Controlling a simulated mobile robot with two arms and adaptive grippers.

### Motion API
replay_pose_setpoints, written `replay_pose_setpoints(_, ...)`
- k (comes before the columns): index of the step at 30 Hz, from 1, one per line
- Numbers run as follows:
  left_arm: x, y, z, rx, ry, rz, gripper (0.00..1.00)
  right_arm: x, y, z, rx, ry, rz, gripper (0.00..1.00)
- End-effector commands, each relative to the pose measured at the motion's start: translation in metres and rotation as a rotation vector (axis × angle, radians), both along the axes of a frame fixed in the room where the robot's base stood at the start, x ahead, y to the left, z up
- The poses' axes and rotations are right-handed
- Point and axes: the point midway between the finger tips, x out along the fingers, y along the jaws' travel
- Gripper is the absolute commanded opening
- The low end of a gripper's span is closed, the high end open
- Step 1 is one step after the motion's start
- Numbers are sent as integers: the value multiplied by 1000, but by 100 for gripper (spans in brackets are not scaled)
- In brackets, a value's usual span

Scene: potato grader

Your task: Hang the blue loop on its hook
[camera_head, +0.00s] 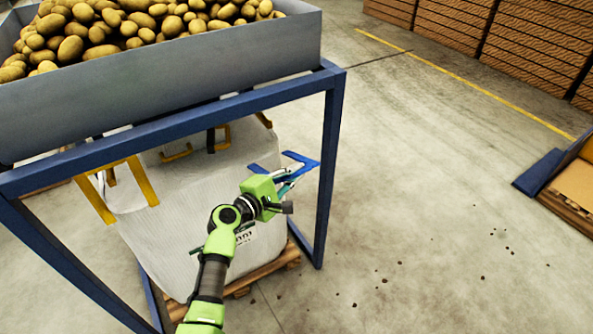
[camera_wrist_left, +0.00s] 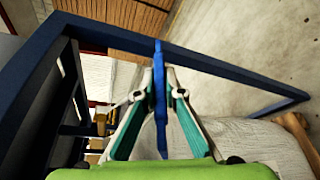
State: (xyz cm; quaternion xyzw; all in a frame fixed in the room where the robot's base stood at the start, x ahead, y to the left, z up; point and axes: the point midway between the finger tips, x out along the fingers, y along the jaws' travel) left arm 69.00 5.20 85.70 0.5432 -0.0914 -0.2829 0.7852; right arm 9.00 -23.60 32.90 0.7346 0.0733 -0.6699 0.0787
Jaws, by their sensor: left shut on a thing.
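My left gripper (camera_head: 294,174) is shut on the blue loop (camera_head: 303,160) at the upper right of the white bulk bag (camera_head: 190,220), beside the blue frame post. In the left wrist view, the blue loop (camera_wrist_left: 161,110) runs upright between the two fingers of my left gripper (camera_wrist_left: 160,82). The loop's upper end overlaps the blue frame bar in that view; I cannot tell whether they touch. I cannot pick out the hook for certain. My right gripper is not in view.
The blue frame (camera_head: 329,165) carries a grey bin (camera_head: 200,62) of potatoes above the bag. Yellow straps (camera_head: 143,182) show at the bag's left. The bag stands on a wooden pallet (camera_head: 290,257). Open concrete floor lies right. Stacked crates (camera_head: 455,40) stand behind.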

Motion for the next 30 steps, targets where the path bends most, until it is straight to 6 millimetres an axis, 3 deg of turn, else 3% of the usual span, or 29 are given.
replay_pose_setpoints(1,2,1,14,-14,21,0,0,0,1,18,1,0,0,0)
replay_pose_setpoints(3,5,3,22,-38,52,-1,0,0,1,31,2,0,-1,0)
replay_pose_setpoints(15,27,19,56,-182,250,0,0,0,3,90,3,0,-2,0)
replay_pose_setpoints(21,38,27,66,-242,332,0,0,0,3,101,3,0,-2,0)
replay_pose_setpoints(30,50,36,75,-238,321,2,0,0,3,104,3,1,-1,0)
